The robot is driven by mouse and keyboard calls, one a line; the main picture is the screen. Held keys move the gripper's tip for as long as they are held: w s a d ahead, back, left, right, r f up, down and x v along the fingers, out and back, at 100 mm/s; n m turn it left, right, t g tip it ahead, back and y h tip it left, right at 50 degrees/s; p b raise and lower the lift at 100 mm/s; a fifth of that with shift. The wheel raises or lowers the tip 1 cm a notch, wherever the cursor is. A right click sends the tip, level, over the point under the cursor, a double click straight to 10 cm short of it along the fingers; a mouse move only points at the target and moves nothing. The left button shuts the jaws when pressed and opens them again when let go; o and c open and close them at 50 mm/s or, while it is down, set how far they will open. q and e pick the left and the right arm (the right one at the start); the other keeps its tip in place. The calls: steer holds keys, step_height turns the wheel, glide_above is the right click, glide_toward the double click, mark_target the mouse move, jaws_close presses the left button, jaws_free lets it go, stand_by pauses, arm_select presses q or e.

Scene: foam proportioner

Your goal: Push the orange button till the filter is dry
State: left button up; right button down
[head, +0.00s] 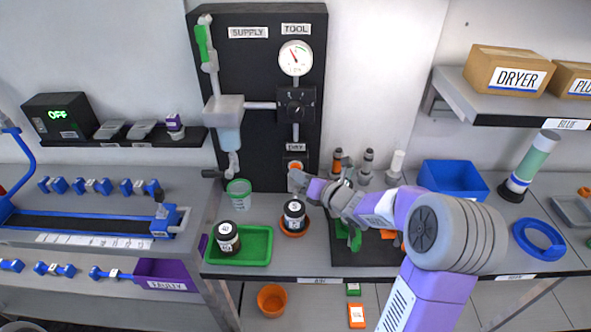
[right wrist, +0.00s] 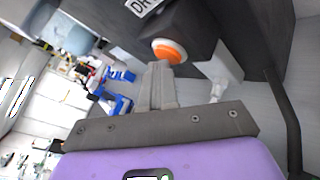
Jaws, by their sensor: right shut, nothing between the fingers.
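The orange button (head: 295,165) sits on a dark box under the DRY label, low on the black panel (head: 262,150). In the right wrist view the button (right wrist: 169,51) is an orange dome with a pale rim. My right gripper (head: 296,181) is shut and empty, just below the button. In the right wrist view its fingertips (right wrist: 160,68) overlap the button's lower edge; I cannot tell if they touch it. The likely filter is a pale blue bowl (head: 229,139) under the grey block on the panel; its dryness cannot be judged. My left gripper is out of view.
A round gauge (head: 295,58) and a black knob (head: 295,104) are above the button. Several bottles (head: 366,165) stand close behind my arm.

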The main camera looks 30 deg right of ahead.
stand_by(0.4)
steer(key=shift+s+a+b, duration=0.4)
steer(key=shift+s+b, duration=0.3)
steer(key=shift+s+a+b, duration=0.2)
steer(key=shift+s+b, duration=0.1)
steer(key=shift+s+a+b, duration=0.45)
steer(key=shift+s+b, duration=0.1)
steer(key=shift+s, duration=0.25)
steer(key=shift+s+a+b, duration=0.25)
steer(key=shift+s+a, duration=0.1)
steer(key=shift+s, duration=0.2)
steer(key=shift+s+a+b, duration=0.25)
steer(key=shift+s+a, duration=0.05)
steer(key=shift+s, duration=0.2)
steer(key=shift+r, duration=0.1)
